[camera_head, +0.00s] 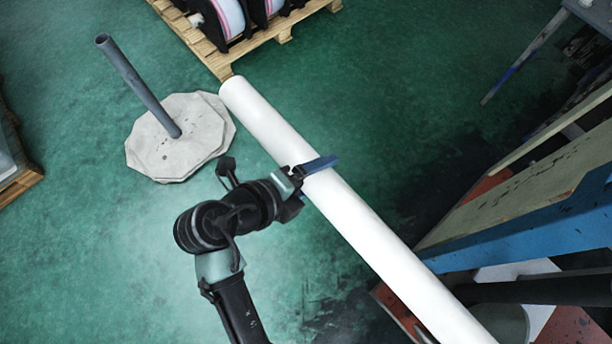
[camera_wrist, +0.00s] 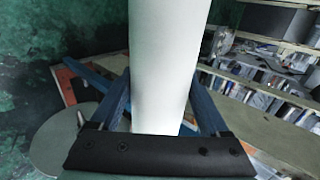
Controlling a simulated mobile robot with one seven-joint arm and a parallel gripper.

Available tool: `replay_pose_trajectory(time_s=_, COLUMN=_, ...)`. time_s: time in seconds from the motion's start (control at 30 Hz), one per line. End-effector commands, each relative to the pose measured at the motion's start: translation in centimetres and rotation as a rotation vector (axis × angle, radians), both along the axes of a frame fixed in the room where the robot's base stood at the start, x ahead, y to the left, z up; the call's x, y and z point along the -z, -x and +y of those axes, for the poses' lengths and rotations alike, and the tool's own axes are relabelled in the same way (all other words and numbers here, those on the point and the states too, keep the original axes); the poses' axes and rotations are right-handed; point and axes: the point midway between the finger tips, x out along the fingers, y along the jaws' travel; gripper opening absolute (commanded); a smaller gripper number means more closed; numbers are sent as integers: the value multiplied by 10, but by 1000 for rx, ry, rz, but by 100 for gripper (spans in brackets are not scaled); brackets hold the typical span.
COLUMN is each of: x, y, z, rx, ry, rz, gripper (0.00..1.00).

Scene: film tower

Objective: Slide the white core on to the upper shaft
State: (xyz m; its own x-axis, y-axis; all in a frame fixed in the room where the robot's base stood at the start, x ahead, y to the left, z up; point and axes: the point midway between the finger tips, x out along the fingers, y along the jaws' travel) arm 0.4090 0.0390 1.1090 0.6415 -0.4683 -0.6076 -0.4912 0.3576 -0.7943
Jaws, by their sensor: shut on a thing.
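The white core (camera_head: 365,222) is a long, smooth tube. It runs slantwise from the upper middle of the head view to the bottom edge. My gripper (camera_head: 312,172) is shut on it partway along, with a blue finger across the tube. In the wrist view the core (camera_wrist: 165,60) stands between the two blue fingers (camera_wrist: 163,105). A dark round bar (camera_head: 530,291) lies at the lower right of the head view, partly behind the core; I cannot tell whether it is the upper shaft. The core's lower end is out of the head view.
A blue and wooden frame (camera_head: 520,235) stands close on the right. A grey post (camera_head: 140,88) on a pale base (camera_head: 180,140) stands at the left. A pallet (camera_head: 285,35) with reels is at the top. Cluttered shelves (camera_wrist: 270,70) show in the wrist view. Green floor is clear between.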

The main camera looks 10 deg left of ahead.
Motion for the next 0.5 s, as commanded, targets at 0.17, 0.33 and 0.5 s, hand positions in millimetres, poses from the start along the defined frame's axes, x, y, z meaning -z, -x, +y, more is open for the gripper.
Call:
replay_pose_trajectory(time_s=0.17, x=-2, y=-11, z=-10, rx=2, ry=2, rz=0, gripper=0)
replay_pose_trajectory(time_s=0.33, x=-2, y=-22, z=-18, rx=1, ry=2, rz=-1, gripper=0)
replay_pose_trajectory(time_s=0.5, x=-2, y=-32, z=-26, rx=1, ry=2, rz=-1, gripper=0)
